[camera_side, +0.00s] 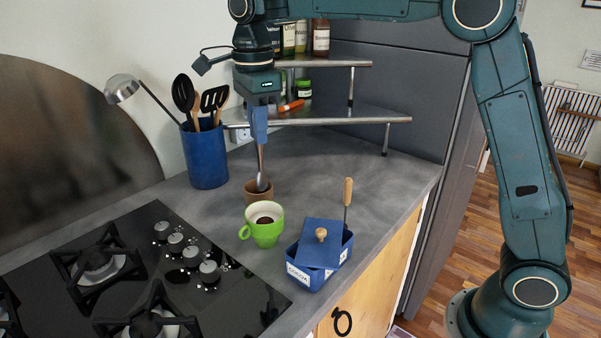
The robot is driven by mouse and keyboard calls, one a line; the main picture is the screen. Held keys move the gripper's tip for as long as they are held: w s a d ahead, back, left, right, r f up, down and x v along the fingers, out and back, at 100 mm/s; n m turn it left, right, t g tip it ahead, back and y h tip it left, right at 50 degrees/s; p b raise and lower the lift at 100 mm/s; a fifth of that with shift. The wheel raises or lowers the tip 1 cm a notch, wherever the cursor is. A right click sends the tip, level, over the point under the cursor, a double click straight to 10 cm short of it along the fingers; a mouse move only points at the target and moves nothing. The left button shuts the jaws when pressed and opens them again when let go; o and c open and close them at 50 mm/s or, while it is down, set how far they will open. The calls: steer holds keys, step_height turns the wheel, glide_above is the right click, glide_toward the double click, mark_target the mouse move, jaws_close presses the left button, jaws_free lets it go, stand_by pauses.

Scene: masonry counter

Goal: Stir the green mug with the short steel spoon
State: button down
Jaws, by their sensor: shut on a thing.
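The green mug (264,226) stands upright on the grey counter, its handle to the left and dark liquid inside. My gripper (260,136) points down above and behind it, shut on the steel spoon (261,170). The spoon hangs upright with its bowl low, at the mouth of a small brown cup (259,195) just behind the mug. The spoon is apart from the green mug. I cannot tell whether the bowl is inside the brown cup or in front of it.
A blue box (318,275) with a loose lid (318,244) and a wooden-handled tool (347,200) stands right of the mug. A blue utensil crock (206,155) is behind left. The stove (140,270) lies front left, a shelf (330,121) behind. Counter right of the brown cup is clear.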

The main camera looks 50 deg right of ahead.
mark_target(262, 185)
steer(key=shift+f, duration=6.5)
